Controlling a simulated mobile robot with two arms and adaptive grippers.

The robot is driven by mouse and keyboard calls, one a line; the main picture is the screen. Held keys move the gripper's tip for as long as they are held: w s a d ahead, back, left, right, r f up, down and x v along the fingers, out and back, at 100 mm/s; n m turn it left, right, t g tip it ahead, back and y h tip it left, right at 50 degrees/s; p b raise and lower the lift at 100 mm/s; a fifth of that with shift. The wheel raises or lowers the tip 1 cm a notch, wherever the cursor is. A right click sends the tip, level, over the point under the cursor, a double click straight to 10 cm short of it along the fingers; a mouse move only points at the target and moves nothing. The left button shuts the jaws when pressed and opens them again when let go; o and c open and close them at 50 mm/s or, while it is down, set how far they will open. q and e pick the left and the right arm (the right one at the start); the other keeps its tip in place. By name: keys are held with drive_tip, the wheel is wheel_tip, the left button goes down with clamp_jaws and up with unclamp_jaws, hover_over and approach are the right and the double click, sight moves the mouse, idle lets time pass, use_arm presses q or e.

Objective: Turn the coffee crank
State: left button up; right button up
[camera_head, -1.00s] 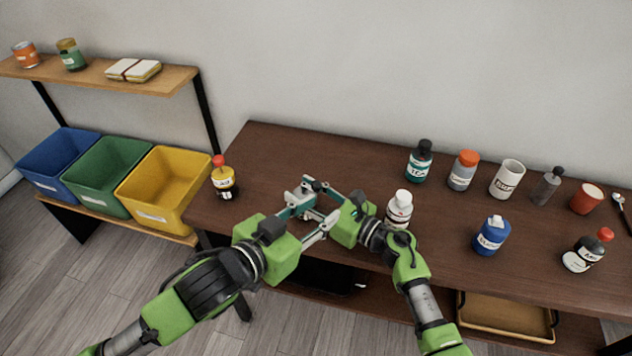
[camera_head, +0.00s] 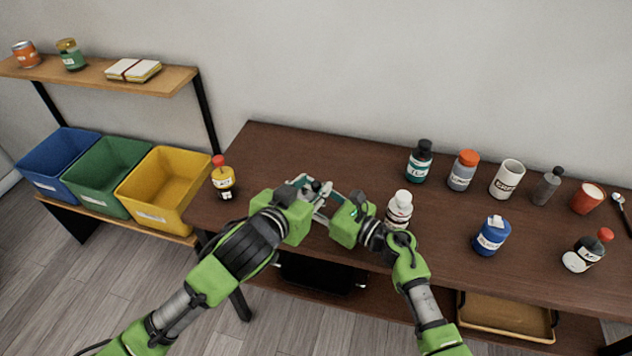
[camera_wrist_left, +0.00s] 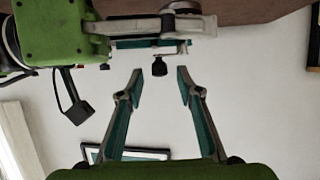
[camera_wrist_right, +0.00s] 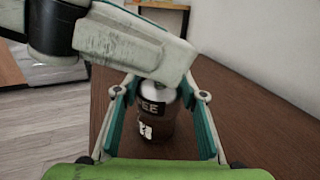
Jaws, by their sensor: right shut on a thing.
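The coffee grinder shows in the right wrist view as a brown can (camera_wrist_right: 153,112) with a partly visible "EE" label and a metal top. My right gripper (camera_wrist_right: 158,88) is shut on it, with a finger on each side. The crank shows in the left wrist view as a thin metal arm with a black knob (camera_wrist_left: 159,67). My left gripper (camera_wrist_left: 160,78) is open, with the knob between and just beyond its fingertips; I see no contact. In the head view, the left gripper's body (camera_head: 290,213) hides most of the grinder.
A white bottle (camera_head: 399,209) stands close to my right wrist. A red-capped yellow bottle (camera_head: 223,178) stands at the table's left end. Several bottles and cups, including a blue bottle (camera_head: 491,236), stand to the right. The back left of the tabletop (camera_head: 285,150) is clear.

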use_arm(q)
drive_tip(key=shift+x, duration=1.3)
drive_tip(key=shift+c, duration=0.5)
clamp_jaws()
drive_tip(key=shift+s+a+m+g+h, duration=0.15)
drive_tip(key=shift+m+g+h, duration=0.25)
drive_tip(key=shift+m+h, duration=0.25)
drive_tip(key=shift+s+a+m+g+h, duration=0.15)
drive_tip(key=shift+m+g+h, duration=0.25)
drive_tip(key=shift+m+h, duration=0.2)
drive_tip(key=shift+s+a+f+m+g+h, duration=0.1)
drive_tip(key=shift+s+m+g+h, duration=0.05)
drive_tip(key=shift+m+g+h, duration=0.5)
drive_tip(key=shift+s+a+m+g+h, duration=0.1)
drive_tip(key=shift+s+m+g+h, duration=0.05)
drive_tip(key=shift+m+g+h, duration=0.5)
drive_tip(key=shift+a+m, duration=0.1)
drive_tip(key=shift+m, duration=0.15)
